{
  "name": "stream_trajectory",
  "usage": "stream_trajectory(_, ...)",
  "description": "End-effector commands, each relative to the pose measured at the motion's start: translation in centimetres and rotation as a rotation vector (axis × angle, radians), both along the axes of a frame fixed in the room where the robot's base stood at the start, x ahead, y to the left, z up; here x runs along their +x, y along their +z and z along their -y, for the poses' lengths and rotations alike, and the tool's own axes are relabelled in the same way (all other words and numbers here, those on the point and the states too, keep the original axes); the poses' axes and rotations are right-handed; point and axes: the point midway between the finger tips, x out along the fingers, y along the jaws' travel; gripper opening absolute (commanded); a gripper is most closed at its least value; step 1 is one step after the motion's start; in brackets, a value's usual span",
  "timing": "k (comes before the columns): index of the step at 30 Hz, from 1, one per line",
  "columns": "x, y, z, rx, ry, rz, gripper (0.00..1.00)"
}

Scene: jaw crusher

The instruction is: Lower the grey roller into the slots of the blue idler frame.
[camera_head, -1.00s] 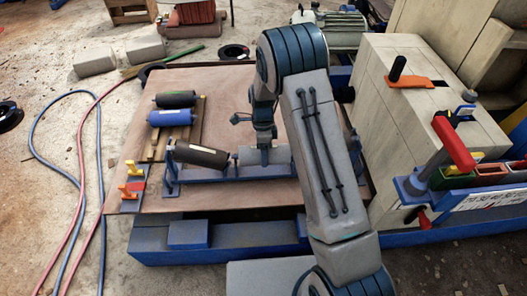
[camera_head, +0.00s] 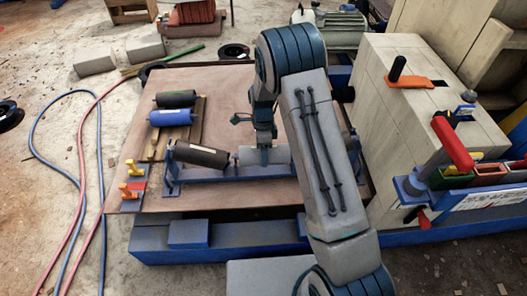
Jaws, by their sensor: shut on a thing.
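The grey roller (camera_head: 275,156) lies across the middle of the blue idler frame (camera_head: 228,176), roughly level. My gripper (camera_head: 265,158) points straight down and is shut on the roller near its left part. A dark roller (camera_head: 200,156) sits tilted in the frame's left side, its right end close to the grey roller's left end. Whether the roller's ends rest in the slots cannot be told.
A black roller (camera_head: 176,98) and a blue roller (camera_head: 170,118) lie on a wooden rack at the back left of the board. Yellow and orange clamps (camera_head: 132,180) stand at the board's left edge. A large beige block (camera_head: 425,130) with a red-handled lever (camera_head: 454,145) stands right.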

Motion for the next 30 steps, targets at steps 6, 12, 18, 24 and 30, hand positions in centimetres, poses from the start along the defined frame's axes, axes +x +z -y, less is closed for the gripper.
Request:
stream_trajectory(6,0.1,-0.4,0.0,0.0,0.0,0.002,0.1)
stream_trajectory(12,0.1,-0.9,0.0,0.001,0.0,0.002,0.1)
stream_trajectory(18,0.1,-1.3,0.0,0.001,0.0,0.002,0.1)
stream_trajectory(24,0.1,-1.8,0.0,0.0,0.0,0.002,0.1)
stream_trajectory(30,0.1,-2.2,0.0,0.0,0.0,0.002,0.1)
